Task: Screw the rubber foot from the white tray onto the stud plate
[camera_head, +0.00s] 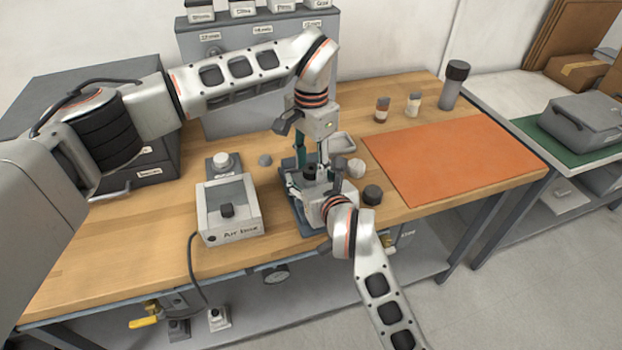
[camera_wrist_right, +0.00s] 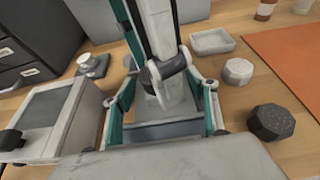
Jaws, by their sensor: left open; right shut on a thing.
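The white tray (camera_head: 342,144) stands behind the grippers; it also shows in the right wrist view (camera_wrist_right: 212,42) and looks empty. My left gripper (camera_head: 303,180) points straight down over the work spot, fingers apart. My right gripper (camera_head: 312,186) reaches in low from the front, directly below the left one. In the right wrist view its teal-lined fingers (camera_wrist_right: 166,108) stand on both sides of a grey piece (camera_wrist_right: 165,130), which seems to be the stud plate. A small black piece (camera_head: 310,171) between the grippers may be the rubber foot; its seating is hidden.
A dark knob (camera_head: 372,194) and a whitish knob (camera_head: 356,168) stand close to the right. An orange mat (camera_head: 455,158) lies bare at the right. Small bottles (camera_head: 382,109) stand behind. A grey cabinet (camera_head: 225,100) is at the back.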

